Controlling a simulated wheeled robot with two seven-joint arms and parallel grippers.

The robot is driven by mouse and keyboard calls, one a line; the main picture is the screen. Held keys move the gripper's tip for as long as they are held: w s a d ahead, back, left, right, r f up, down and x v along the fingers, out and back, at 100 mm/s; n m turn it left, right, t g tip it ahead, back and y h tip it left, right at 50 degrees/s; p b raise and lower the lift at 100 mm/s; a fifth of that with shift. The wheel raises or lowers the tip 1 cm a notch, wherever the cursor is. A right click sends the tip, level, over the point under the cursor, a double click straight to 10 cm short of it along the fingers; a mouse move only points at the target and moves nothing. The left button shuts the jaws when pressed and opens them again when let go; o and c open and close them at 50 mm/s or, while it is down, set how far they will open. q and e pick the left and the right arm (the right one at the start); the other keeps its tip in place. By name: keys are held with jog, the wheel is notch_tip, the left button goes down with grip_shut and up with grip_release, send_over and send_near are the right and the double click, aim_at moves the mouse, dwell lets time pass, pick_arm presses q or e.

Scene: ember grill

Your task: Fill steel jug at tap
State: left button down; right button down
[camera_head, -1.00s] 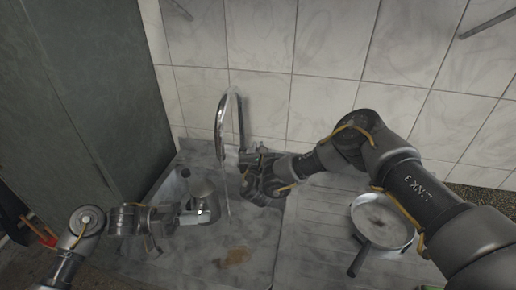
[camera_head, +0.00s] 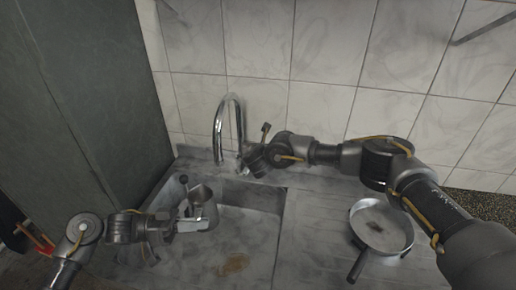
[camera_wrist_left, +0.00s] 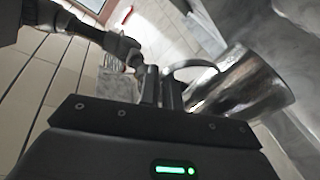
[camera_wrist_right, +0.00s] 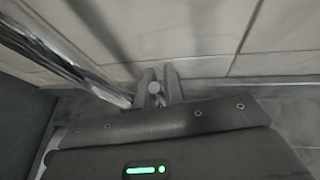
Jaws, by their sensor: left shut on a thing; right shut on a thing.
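In the left wrist view, the jug (camera_wrist_left: 243,85) is right of the closed fingers (camera_wrist_left: 161,88). I cannot see inside the jug. My right gripper (camera_head: 248,163) is at the tap's base, right of the spout. In the right wrist view, a small pale round knob (camera_wrist_right: 155,88) is between its fingers, beside the chrome tap (camera_wrist_right: 65,55). No water stream shows under the spout.
The sink basin (camera_head: 258,197) lies beneath the tap, with a brown stain on the steel surface (camera_head: 233,265) in front. A frying pan (camera_head: 382,228) sits at right on the ridged drainer. A tiled wall (camera_head: 320,60) stands close behind, a dark cabinet (camera_head: 75,110) at left.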

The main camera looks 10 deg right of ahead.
jog(key=c, duration=1.5)
grip_release()
jog(key=shift+s, duration=0.1)
jog(key=v, duration=1.1)
jog(key=shift+s, duration=0.4)
jog(key=shift+a+r, duration=0.1)
jog(key=shift+r, duration=0.05)
